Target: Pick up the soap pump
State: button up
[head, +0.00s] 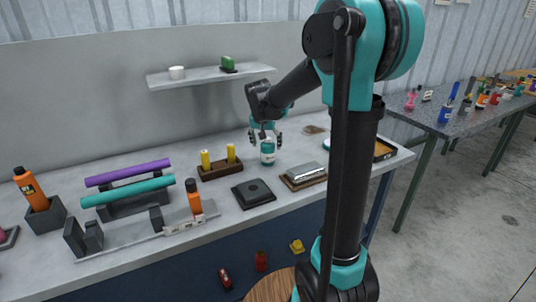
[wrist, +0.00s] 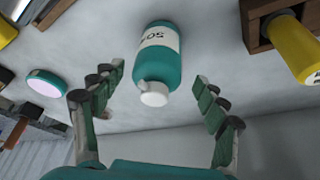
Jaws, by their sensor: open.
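The soap pump (head: 267,151) is a teal bottle with a white label and a white top, standing upright on the grey bench. In the wrist view the soap pump (wrist: 157,62) shows with its "SOAP" label and its white nozzle toward me. My gripper (head: 266,138) is just above and behind the bottle in the head view. In the wrist view my gripper (wrist: 150,90) is open, with one finger on each side of the bottle and gaps between. The fingers do not appear to touch it.
A wooden block with yellow cylinders (head: 220,170) stands left of the bottle. A black square base (head: 254,193) and a tray with a silver piece (head: 304,175) lie in front. A wall shelf (head: 205,77) hangs above, holding a white cup (head: 177,72) and a green item.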

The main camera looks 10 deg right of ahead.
aim_at(268, 152)
jog(key=shift+x, duration=3.25)
jog(key=shift+d, duration=0.15)
jog(key=c, duration=1.4)
